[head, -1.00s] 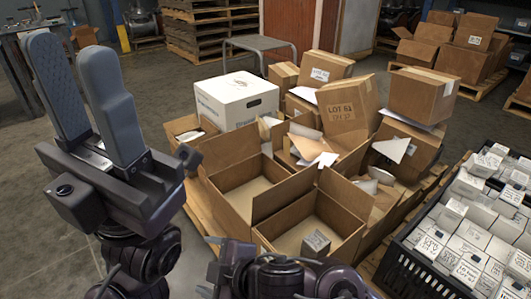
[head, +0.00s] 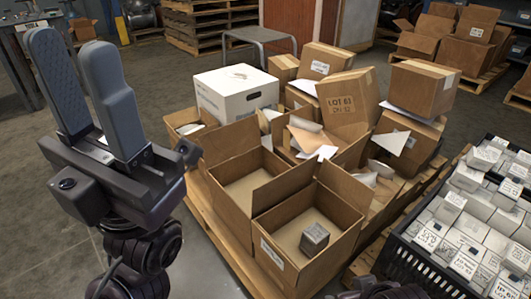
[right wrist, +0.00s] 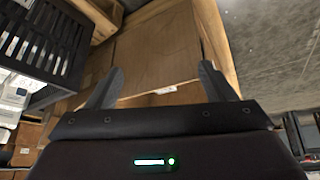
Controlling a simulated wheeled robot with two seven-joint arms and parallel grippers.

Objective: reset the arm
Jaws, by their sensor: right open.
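My left gripper (head: 70,45) stands at the left of the head view with its fingers pointing up. A gap shows between the fingers, with nothing in it, so it is open. My right arm shows only as a dark piece at the bottom edge of the head view. In the right wrist view my right gripper (right wrist: 160,80) is open and empty, its two fingers wide apart. Beyond the fingers are brown cardboard surfaces (right wrist: 158,60). I cannot tell how far away they are.
Open cardboard boxes (head: 268,238) stand on a wooden pallet (head: 216,232); one holds a small grey cube (head: 314,238). A white carton (head: 236,92) stands behind. A black crate (head: 412,262) of white labelled boxes is at right. Floor at left (head: 40,210) is clear.

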